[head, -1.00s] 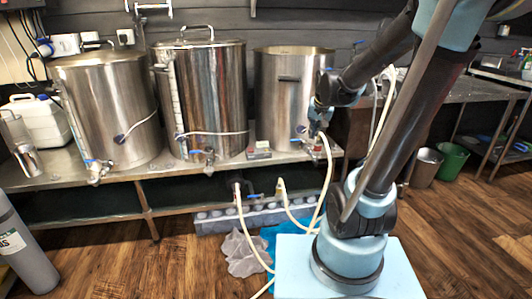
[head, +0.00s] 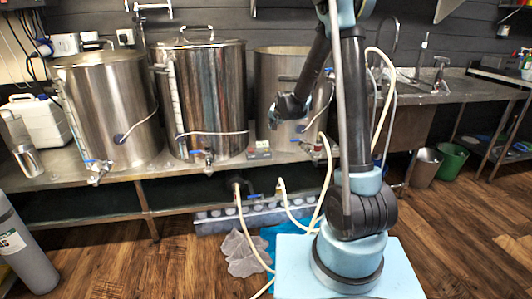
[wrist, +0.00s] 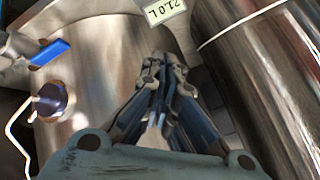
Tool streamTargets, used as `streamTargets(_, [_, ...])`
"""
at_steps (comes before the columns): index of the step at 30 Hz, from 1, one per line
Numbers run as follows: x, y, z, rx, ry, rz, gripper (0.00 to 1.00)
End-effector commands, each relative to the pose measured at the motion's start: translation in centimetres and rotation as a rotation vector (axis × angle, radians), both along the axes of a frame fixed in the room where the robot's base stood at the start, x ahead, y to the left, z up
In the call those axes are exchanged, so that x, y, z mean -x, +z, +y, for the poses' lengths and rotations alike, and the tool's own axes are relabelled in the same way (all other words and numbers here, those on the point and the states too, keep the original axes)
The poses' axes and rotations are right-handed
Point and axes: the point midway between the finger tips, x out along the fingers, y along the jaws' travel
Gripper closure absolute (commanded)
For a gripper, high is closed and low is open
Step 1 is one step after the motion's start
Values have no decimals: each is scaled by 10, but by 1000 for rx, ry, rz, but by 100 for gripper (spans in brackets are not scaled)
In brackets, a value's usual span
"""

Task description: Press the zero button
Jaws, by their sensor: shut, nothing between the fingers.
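A small grey box with a pale face and a red spot (head: 258,150) sits on the steel bench between the middle and right kettles in the head view. It is too small there to make out a zero button. My gripper (head: 275,120) is shut and empty, above and slightly right of this box, in front of the right kettle. In the wrist view, my gripper's fingers (wrist: 160,62) are together.
The middle kettle (head: 208,95) and right kettle (head: 275,75) stand close behind the box. A valve with a blue handle (wrist: 50,52) and a purple fitting (wrist: 52,98) show at left in the wrist view. Hoses hang below the bench (head: 110,178).

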Motion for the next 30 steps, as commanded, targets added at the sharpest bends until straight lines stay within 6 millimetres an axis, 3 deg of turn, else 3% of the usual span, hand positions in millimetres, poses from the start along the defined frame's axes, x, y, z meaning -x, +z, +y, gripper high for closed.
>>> streamTargets(3, [-14,-13,15,-25,-7,-14,100])
streamTargets(9, [-23,-23,25,-45,-12,-23,100])
streamTargets(22, [-23,-25,26,-46,-14,-23,100])
streamTargets(30, [-24,-49,26,-46,-14,-23,100])
